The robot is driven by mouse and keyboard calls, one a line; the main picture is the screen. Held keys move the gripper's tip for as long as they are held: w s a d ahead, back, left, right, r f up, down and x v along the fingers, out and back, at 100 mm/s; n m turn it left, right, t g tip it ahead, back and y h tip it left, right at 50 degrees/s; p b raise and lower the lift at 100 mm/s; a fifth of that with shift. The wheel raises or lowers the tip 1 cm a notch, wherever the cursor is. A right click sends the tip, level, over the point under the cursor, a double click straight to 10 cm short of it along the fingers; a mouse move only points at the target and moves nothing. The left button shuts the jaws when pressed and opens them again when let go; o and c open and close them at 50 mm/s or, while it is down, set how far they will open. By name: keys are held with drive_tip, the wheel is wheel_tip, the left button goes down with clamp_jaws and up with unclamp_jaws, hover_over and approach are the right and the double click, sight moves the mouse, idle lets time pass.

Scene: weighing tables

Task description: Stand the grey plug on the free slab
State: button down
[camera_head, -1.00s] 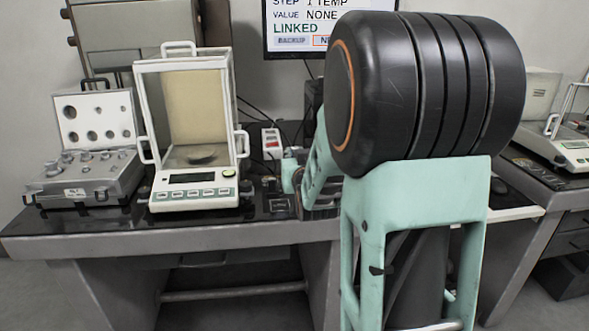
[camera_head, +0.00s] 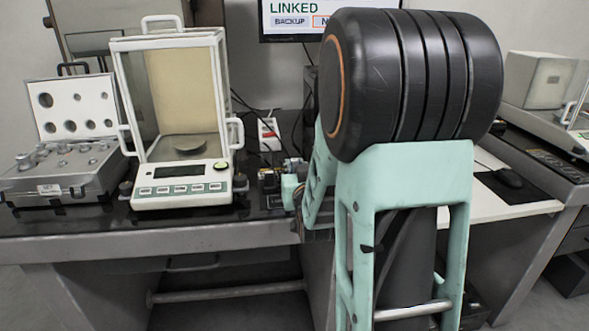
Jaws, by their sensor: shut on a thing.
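I cannot make out the grey plug in this view. No clearly free slab shows.
A glass-walled balance (camera_head: 180,190) stands left of the middle on the dark table (camera_head: 130,245). Left of it is an open case (camera_head: 70,190) with several grey metal weights. A monitor (camera_head: 290,22) is behind. A mouse (camera_head: 508,177) lies at right.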

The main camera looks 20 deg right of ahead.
drive_tip(key=shift+f, duration=0.1)
drive_tip(key=c, duration=1.8)
unclamp_jaws()
drive_tip(key=shift+c, duration=0.2)
